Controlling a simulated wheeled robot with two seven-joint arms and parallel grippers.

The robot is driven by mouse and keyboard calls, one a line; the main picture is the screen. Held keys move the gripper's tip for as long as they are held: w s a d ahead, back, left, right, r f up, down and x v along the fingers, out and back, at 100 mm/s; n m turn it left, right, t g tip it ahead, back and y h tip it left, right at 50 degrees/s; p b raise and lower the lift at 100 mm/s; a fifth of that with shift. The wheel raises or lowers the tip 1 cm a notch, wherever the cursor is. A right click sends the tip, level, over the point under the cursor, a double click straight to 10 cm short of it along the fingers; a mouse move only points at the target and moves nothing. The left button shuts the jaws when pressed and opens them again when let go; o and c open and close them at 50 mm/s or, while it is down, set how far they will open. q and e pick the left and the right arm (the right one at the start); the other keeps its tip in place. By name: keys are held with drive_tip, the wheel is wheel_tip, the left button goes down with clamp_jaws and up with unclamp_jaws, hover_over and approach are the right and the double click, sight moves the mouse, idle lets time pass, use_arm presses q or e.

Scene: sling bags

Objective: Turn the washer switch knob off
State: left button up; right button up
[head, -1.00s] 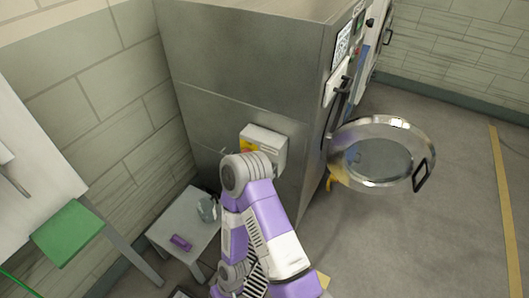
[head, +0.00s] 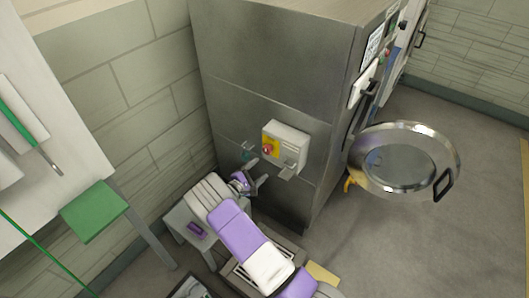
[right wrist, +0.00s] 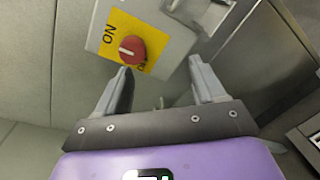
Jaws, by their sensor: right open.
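The washer's switch box (head: 290,145) is a pale box with a yellow plate, mounted on the washer's steel side. Its red knob (head: 267,149) shows in the head view. In the right wrist view the knob (right wrist: 131,49) sits on the yellow plate (right wrist: 115,28), with "ON" at upper left and other lettering partly hidden at lower right. The knob carries a short pale mark. My right gripper (right wrist: 160,68) is open and empty. Its left fingertip appears just below the knob; contact cannot be told. In the head view this gripper (head: 257,174) is below and left of the box. My left gripper is out of view.
The washer (head: 265,70) has its round door (head: 400,160) swung open at right. A small grey table with a purple item (head: 197,230) stands at lower left, close to my right arm. A green-seated stool (head: 94,211) is further left. Floor at right is clear.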

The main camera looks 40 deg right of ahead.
sight(265, 151)
drive_tip(key=shift+t+h, duration=0.5)
drive_tip(key=shift+t, duration=0.1)
drive_tip(key=w+d+r, duration=0.1)
drive_tip(key=d, duration=0.1)
drive_tip(key=w+d+b, duration=0.1)
drive_tip(key=d, duration=0.1)
drive_tip(key=w+d+r, duration=0.1)
drive_tip(key=w+d, duration=0.1)
drive_tip(key=d, duration=0.1)
drive_tip(key=shift+w+r, duration=0.1)
drive_tip(key=shift+r, duration=0.2)
drive_tip(key=c, duration=1.1)
drive_tip(key=shift+o, duration=0.2)
drive_tip(key=shift+n, duration=0.3)
